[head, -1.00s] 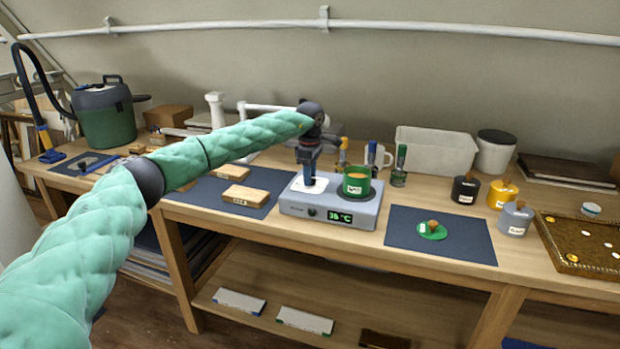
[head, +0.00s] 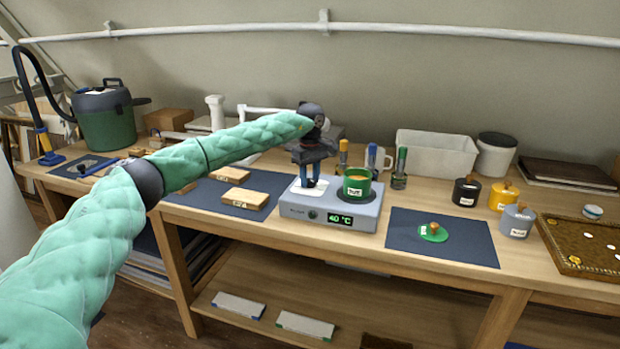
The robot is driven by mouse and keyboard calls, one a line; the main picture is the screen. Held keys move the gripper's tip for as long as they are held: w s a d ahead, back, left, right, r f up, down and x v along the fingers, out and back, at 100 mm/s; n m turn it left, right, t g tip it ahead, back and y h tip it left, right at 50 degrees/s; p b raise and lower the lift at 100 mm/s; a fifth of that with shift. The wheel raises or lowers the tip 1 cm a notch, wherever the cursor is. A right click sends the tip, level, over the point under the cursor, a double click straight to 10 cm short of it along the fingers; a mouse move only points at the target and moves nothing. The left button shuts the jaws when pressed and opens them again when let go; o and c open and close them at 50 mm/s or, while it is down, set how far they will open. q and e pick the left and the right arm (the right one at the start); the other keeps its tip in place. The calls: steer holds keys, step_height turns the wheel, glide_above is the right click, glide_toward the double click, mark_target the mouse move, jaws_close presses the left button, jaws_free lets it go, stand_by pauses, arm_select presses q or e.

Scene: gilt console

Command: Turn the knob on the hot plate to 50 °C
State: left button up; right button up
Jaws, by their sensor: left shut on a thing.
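The grey hot plate (head: 366,218) stands on the wooden table, and its green display (head: 340,219) reads 40 °C. A green pot (head: 357,188) with orange content sits on the round plate at its right. My left gripper (head: 307,183) points straight down onto the white panel (head: 321,188) on the left of its top. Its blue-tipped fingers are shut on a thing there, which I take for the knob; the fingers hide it. A small round dark part shows on the front face left of the display. My right gripper is not in view.
A blue mat (head: 470,243) with a green lid (head: 433,232) lies right of the hot plate. Glue-like bottles and a mug stand close behind the pot. Small labelled jars (head: 466,191) stand at the right, wooden blocks (head: 244,197) at the left.

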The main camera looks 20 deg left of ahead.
arm_select(q)
steer(key=shift+r, duration=0.15)
steer(key=o, duration=0.9)
steer(key=shift+c, duration=0.2)
steer(key=shift+o, duration=0.7)
